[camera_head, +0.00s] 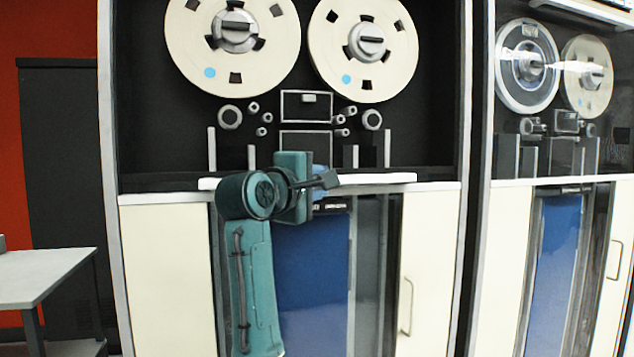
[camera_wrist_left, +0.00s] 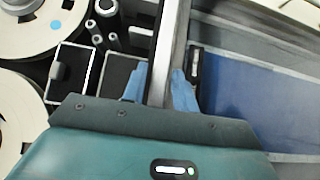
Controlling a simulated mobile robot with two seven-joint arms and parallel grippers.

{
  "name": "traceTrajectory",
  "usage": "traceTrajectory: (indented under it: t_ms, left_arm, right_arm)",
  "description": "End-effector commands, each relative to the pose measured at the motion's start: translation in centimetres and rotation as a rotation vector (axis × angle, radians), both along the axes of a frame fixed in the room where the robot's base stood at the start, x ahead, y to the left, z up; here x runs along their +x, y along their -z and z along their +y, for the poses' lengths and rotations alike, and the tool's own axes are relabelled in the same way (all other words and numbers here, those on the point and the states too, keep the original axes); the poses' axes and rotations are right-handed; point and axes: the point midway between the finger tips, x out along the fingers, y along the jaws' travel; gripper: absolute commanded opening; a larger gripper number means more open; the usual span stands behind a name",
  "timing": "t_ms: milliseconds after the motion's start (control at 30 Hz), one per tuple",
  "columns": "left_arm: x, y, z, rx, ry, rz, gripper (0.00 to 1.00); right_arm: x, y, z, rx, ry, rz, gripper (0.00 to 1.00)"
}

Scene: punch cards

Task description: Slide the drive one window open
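Drive one is the tape cabinet at the middle of the head view, with two cream reels (camera_head: 232,38) in its upper bay. A long white handle bar (camera_head: 385,179) runs across the bay's lower edge. I cannot make out the window pane or how far it stands open. My left gripper (camera_head: 319,184) is at the middle of this bar, partly hidden by my wrist. In the left wrist view its blue fingers (camera_wrist_left: 158,90) lie against both sides of the bar (camera_wrist_left: 170,40), shut on it. My right gripper is in neither view.
A second tape cabinet (camera_head: 478,260) with a reflective front stands close on the right. Below the bar are a blue panel (camera_head: 312,270) and cream doors (camera_head: 168,280). A light table (camera_head: 40,275) stands at the lower left.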

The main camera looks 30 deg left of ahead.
Motion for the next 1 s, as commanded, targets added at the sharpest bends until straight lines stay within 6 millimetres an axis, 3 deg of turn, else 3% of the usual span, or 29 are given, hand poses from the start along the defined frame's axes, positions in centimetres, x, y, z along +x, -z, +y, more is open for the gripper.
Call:
traceTrajectory:
  t_ms: [100,467,1000]
  left_arm:
    - [0.0,0.0,0.0,0.0,0.0,-0.001,0.38]
    - [-0.9,-0.1,0.0,-0.001,-0.001,-0.004,0.38]
    - [-11.4,-0.2,-0.9,0.0,-0.002,-0.004,0.38]
  right_arm:
    - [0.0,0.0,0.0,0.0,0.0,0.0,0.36]
    - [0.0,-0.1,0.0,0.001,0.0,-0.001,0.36]
    - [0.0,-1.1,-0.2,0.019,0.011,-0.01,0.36]
